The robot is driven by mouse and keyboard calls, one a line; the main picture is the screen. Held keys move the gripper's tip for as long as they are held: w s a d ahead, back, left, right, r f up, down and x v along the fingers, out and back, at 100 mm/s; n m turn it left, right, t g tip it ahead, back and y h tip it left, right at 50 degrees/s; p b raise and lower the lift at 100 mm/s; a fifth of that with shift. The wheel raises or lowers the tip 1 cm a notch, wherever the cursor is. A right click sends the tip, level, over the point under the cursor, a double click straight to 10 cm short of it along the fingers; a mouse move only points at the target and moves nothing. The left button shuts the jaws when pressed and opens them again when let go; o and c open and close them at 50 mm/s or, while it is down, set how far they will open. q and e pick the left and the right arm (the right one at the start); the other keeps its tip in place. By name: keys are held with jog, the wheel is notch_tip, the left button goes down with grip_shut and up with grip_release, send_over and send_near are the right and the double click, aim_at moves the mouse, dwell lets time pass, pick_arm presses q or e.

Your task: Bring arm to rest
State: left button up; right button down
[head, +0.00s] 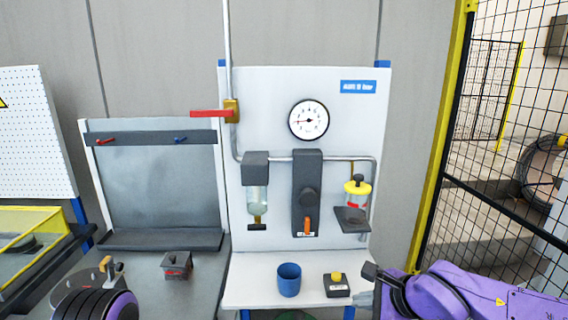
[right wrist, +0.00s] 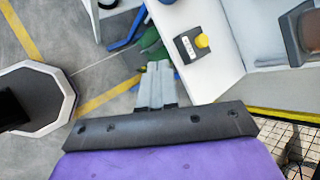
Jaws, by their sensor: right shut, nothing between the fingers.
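My right arm (head: 470,292), purple and black, comes in from the right in the head view. My right gripper (head: 364,300) shows only partly, low in the picture beside the front of the white bench. In the right wrist view its two grey fingers (right wrist: 157,83) lie together, shut and empty. They are over the floor beside the white bench edge, with no object between them. A purple and black part, likely of my left arm, shows at the lower left of the head view; the left gripper is not seen.
The white bench (head: 250,285) carries a blue cup (head: 289,279) and a black box with a yellow button (head: 337,284). Behind stands a panel with a gauge (head: 309,120) and pipes. A small grey block (head: 177,265) sits on the grey bench. A mesh fence (head: 490,185) stands right.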

jog(key=s+d+f+n+g+h+b, duration=0.1)
jog(key=s+f+n+h+b, duration=0.3)
jog(key=f, duration=0.9)
jog(key=s+f+m+g+h, duration=0.1)
jog(key=s+f, duration=0.4)
jog(key=f, duration=0.8)
pick_arm(q)
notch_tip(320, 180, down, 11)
jog(key=b, duration=0.7)
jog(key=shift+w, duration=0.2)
pick_arm(e)
jog(key=s+d+f+n+g+h, duration=0.1)
jog(key=s+d+f+n, duration=0.4)
jog(key=s+f, duration=0.4)
jog(key=s+d+f+n+h, duration=0.2)
jog(key=s+d+f+n, duration=0.3)
jog(key=s+d+f, duration=0.2)
jog(key=s+f, duration=0.2)
jog(key=s, duration=0.1)
jog(key=shift+s+d+g+h, duration=0.15)
jog(key=shift+d+g+h, duration=0.15)
jog(key=shift+g, duration=0.1)
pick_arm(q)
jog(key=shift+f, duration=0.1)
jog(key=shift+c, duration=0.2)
